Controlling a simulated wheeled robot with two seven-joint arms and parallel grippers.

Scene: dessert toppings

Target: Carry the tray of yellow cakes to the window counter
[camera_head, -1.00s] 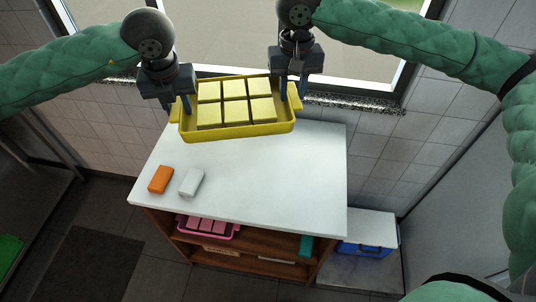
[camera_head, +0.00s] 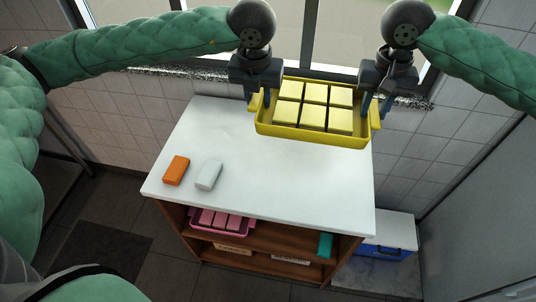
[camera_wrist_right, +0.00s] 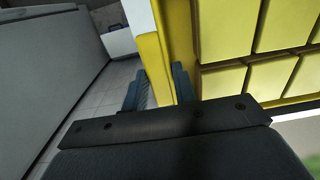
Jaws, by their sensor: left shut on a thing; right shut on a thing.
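The yellow tray (camera_head: 312,136) holds several square yellow cakes (camera_head: 314,94). It is over the back right part of the white counter top (camera_head: 270,185), below the window, and looks raised above it. My left gripper (camera_head: 255,98) is shut on the tray's left handle. My right gripper (camera_head: 376,102) is shut on its right handle. In the right wrist view, the fingers (camera_wrist_right: 157,88) close around the tray's yellow side (camera_wrist_right: 153,68), with cakes beside them.
An orange block (camera_head: 176,170) and a white block (camera_head: 209,174) lie on the counter's front left. Shelves below hold a pink tray (camera_head: 222,222) and a teal item (camera_head: 325,245). A blue box (camera_head: 388,251) sits on a low surface at right. The counter's middle is clear.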

